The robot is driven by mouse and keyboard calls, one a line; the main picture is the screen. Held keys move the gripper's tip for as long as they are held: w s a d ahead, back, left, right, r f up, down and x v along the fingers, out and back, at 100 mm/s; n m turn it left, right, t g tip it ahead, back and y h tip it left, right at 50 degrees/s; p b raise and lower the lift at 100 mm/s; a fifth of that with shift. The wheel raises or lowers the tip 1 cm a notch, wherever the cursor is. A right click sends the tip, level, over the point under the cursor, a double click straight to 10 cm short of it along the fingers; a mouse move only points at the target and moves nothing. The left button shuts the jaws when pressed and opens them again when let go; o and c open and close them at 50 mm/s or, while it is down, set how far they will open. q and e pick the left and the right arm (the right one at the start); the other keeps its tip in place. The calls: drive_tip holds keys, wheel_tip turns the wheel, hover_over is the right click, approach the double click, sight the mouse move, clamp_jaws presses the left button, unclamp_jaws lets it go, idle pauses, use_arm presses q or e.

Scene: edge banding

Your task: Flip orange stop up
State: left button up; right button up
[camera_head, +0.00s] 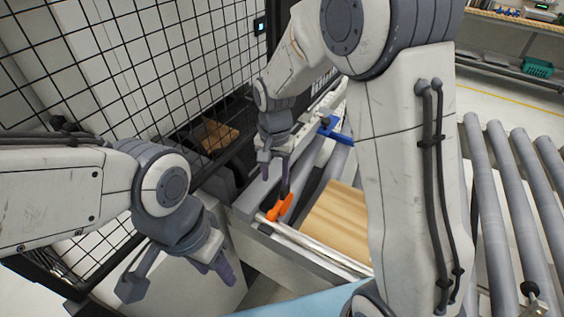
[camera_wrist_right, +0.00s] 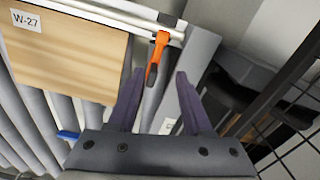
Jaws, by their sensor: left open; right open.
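The orange stop (camera_head: 280,208) sits at the near end of the conveyor, beside the metal rail. In the right wrist view the orange stop (camera_wrist_right: 156,56) lies just beyond my open right fingertips, slightly left of the middle between them. My right gripper (camera_head: 274,165) is above and behind the stop in the head view, and its fingers (camera_wrist_right: 155,80) hold nothing. I cannot tell whether a finger touches the stop. My left gripper (camera_head: 178,276) is open and empty at the lower left, apart from the stop.
A wooden panel (camera_head: 338,222) lies on the rollers right of the stop; its label W-27 (camera_wrist_right: 26,18) shows in the wrist view. A metal rail (camera_head: 310,243) crosses the near end. A blue part (camera_head: 336,131) is farther back. A black mesh fence (camera_head: 150,70) stands at left.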

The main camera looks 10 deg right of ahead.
sight(285, 190)
drive_tip(key=w+d+m+p, duration=0.1)
drive_tip(key=w+d+m, duration=0.1)
drive_tip(key=w+d, duration=0.1)
drive_tip(key=shift+w+d+f+m+p, duration=0.1)
drive_tip(key=shift+w+d+m+p, duration=0.1)
drive_tip(key=shift+m+p, duration=0.1)
wheel_tip(285, 190, down, 9)
drive_tip(key=p, duration=0.3)
use_arm(q)
wheel_tip(285, 190, up, 6)
use_arm(e)
drive_tip(key=shift+f, duration=0.7)
use_arm(q)
drive_tip(key=shift+r, duration=0.1)
use_arm(e)
clamp_jaws()
drive_tip(key=shift+s, duration=0.1)
